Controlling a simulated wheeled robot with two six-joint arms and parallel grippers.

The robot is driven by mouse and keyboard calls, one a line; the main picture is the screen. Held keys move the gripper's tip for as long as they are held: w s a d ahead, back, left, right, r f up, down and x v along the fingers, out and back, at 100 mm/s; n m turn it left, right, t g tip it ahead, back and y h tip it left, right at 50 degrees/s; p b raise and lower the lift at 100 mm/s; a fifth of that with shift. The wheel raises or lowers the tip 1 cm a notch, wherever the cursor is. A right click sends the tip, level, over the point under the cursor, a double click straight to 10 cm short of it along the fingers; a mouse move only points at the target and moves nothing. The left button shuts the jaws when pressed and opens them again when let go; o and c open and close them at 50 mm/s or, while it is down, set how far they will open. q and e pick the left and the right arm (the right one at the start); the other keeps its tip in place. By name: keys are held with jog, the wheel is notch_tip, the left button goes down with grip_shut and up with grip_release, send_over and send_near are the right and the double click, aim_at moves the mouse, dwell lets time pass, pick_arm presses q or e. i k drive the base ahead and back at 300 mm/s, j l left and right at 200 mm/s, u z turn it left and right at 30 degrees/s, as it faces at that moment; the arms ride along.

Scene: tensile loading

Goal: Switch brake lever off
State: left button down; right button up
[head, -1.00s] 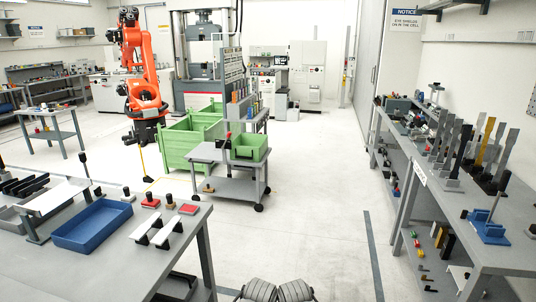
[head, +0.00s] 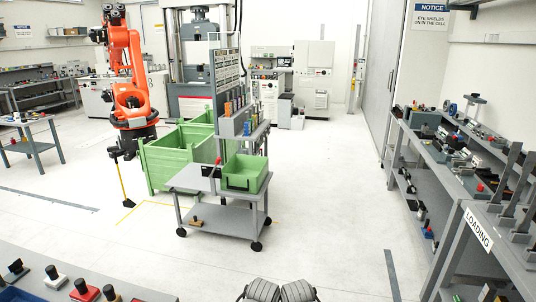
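Neither gripper can be made out. Only dark ribbed parts of my own body show at the bottom middle edge, well short of the cart.
A green bin (head: 245,172) sits on the cart; a larger green crate (head: 168,160) and an orange robot arm (head: 125,75) are behind it. Loaded benches (head: 475,215) line the right. A table corner (head: 85,270) is at lower left. Floor before the cart is clear.

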aim_at(219, 159)
jog(key=i, duration=2.75)
jog(key=z, duration=0.2)
